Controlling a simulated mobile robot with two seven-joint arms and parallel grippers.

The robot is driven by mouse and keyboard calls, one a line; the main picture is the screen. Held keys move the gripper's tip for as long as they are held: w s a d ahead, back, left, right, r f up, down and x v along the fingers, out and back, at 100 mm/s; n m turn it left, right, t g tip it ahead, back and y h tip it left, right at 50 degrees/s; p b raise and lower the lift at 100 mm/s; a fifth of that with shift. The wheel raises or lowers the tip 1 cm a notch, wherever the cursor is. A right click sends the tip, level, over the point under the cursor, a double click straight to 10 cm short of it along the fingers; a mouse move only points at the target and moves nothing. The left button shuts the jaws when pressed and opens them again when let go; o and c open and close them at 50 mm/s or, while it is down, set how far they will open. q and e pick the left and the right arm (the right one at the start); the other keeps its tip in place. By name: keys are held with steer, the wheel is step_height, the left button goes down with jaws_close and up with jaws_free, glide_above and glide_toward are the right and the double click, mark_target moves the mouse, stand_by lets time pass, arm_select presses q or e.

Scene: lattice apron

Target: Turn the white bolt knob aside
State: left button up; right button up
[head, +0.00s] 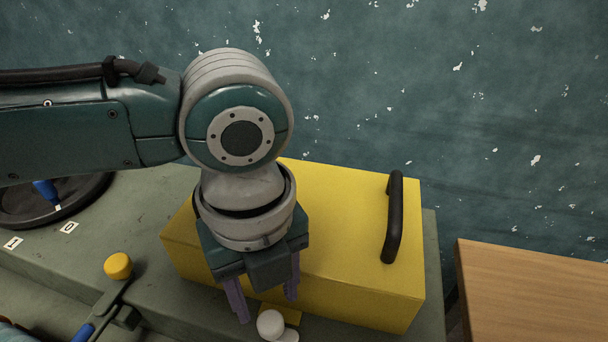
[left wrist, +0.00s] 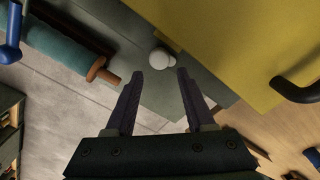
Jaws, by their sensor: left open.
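The white bolt knob (head: 270,323) is at the lower front of the yellow box (head: 341,208), beside a small yellow tab; a second white rounded part shows just below it. In the left wrist view the white knob (left wrist: 160,58) lies just beyond the fingertips, between their lines. My left gripper (head: 267,308) points down in front of the box, with its fingers apart on either side of the knob's line and nothing between them. The open fingers also show in the left wrist view (left wrist: 159,74). Whether a finger touches the knob cannot be told. My right gripper is not in view.
The box has a black handle (head: 394,217) on top and stands on a grey-green bench (head: 150,215). A yellow-knobbed lever (head: 118,266) stands left of the gripper. A black round dish (head: 85,207) lies at far left. A wooden top (head: 535,295) is at right.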

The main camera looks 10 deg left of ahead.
mark_target(272, 323)
arm_select(q)
step_height(272, 323, up, 4)
stand_by(0.5)
steer(key=s+d+n+t+h, duration=0.2)
steer(key=s+d+n+h, duration=0.35)
steer(key=n, duration=0.65)
steer(key=s+a+n+t+y, duration=0.1)
steer(key=s+a+n+y, duration=0.25)
steer(key=a+n, duration=0.4)
steer(key=s+a+n+t+y, duration=0.1)
steer(key=s+a+n+y, duration=0.1)
steer(key=s+a+n, duration=0.4)
step_height(272, 323, up, 38)
steer(key=w+a+p, duration=0.1)
steer(key=w+p, duration=0.1)
steer(key=p, duration=3.6)
steer(key=shift+r, duration=0.15)
